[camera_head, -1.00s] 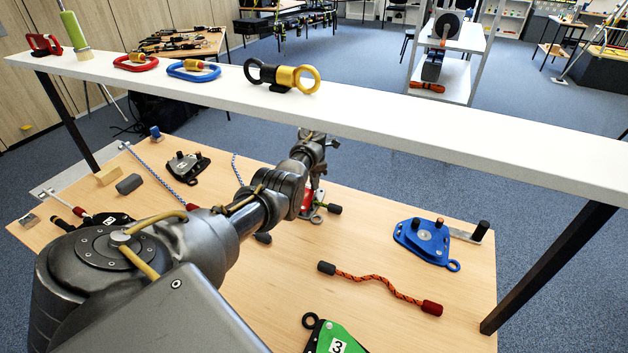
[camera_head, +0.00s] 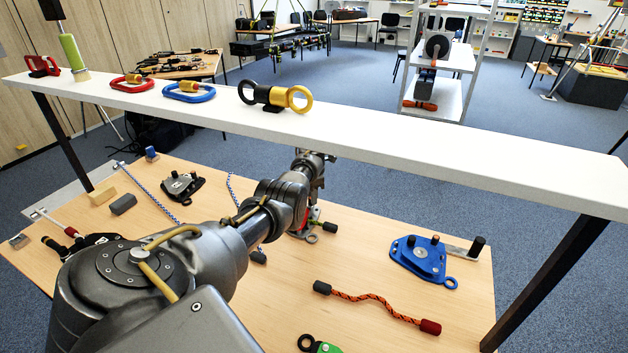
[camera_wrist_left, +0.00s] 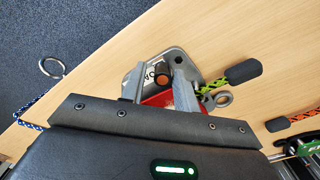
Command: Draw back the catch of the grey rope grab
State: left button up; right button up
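The grey rope grab (camera_wrist_left: 179,57) lies on the wooden table, with a red part, a lettered label and a dark knob with an orange-brown top (camera_wrist_left: 162,76). A green-yellow rope with a black end (camera_wrist_left: 243,72) comes out of its right side, near a grey ring (camera_wrist_left: 223,99). In the head view the grab (camera_head: 302,233) is mostly hidden behind my left arm. My left gripper (camera_wrist_left: 158,72) is over the grab, its fingers apart with the knob showing between them. Whether a finger touches the knob I cannot tell. My right gripper is not in view.
A white beam (camera_head: 400,142) spans above the table (camera_head: 240,318), carrying carabiners and a black-yellow ringed device (camera_head: 275,97). A blue device (camera_head: 421,260), an orange rope (camera_head: 375,300) and a green device (camera_head: 325,347) lie right of my arm.

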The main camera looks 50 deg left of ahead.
pick_arm(q)
jog(key=shift+o, duration=0.8)
jog(key=shift+f, duration=0.15)
jog(key=shift+r, duration=0.25)
notch_tip(320, 180, up, 10)
jog(key=shift+r+p, duration=0.15)
jog(key=shift+p, duration=0.3)
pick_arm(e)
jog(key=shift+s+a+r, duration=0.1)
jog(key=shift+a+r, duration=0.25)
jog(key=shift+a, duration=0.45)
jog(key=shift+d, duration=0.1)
